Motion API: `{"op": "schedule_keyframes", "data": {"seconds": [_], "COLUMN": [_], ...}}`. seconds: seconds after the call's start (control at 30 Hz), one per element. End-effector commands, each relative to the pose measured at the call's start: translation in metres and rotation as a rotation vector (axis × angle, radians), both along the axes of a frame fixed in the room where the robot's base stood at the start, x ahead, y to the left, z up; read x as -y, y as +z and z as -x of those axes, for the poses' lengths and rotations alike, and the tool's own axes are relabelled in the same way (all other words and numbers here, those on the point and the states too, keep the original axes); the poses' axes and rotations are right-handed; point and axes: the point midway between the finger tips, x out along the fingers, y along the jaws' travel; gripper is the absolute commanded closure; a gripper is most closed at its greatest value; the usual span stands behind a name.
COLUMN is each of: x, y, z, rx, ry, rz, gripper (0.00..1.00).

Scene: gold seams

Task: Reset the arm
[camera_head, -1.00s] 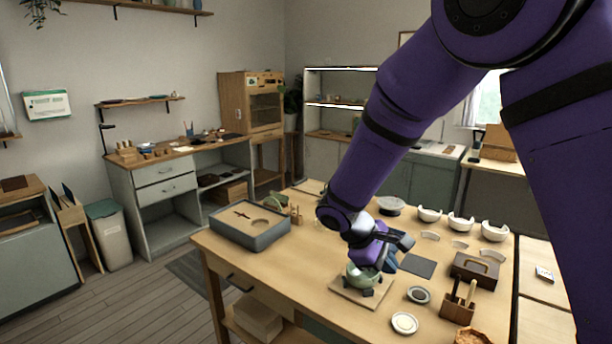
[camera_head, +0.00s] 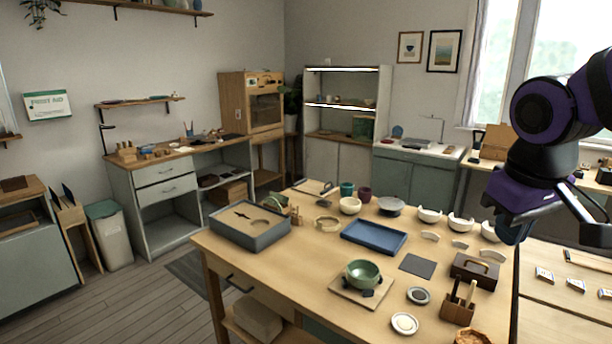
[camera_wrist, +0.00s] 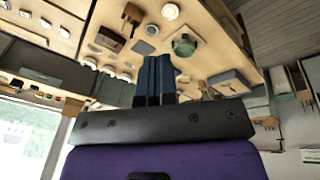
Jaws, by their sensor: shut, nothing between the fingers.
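My gripper (camera_wrist: 155,78) shows in the wrist view as two dark blue fingers close together, with nothing between them. The green bowl (camera_head: 363,272) sits upright on a small wooden board (camera_head: 345,294) with dark pads on the worktable (camera_head: 300,262). The bowl also shows in the wrist view (camera_wrist: 184,46), well away from my fingers.
The worktable holds a blue tray (camera_head: 374,237), a grey box (camera_head: 250,226), a dark mat (camera_head: 417,265), a wooden caddy (camera_head: 458,309) and several white bowls. A side table (camera_head: 550,316) with small cards stands at the right. The space above the worktable's middle is clear.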

Motion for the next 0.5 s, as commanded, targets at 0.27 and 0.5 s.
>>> {"op": "schedule_keyframes", "data": {"seconds": [0.27,0.5], "x": [0.011,0.011], "y": [0.022,0.027], "z": [0.057,0.084], "rx": [0.160,0.242], "ry": [-0.134,-0.195], "rz": [-0.116,-0.166], "gripper": [1.00,1.00]}}
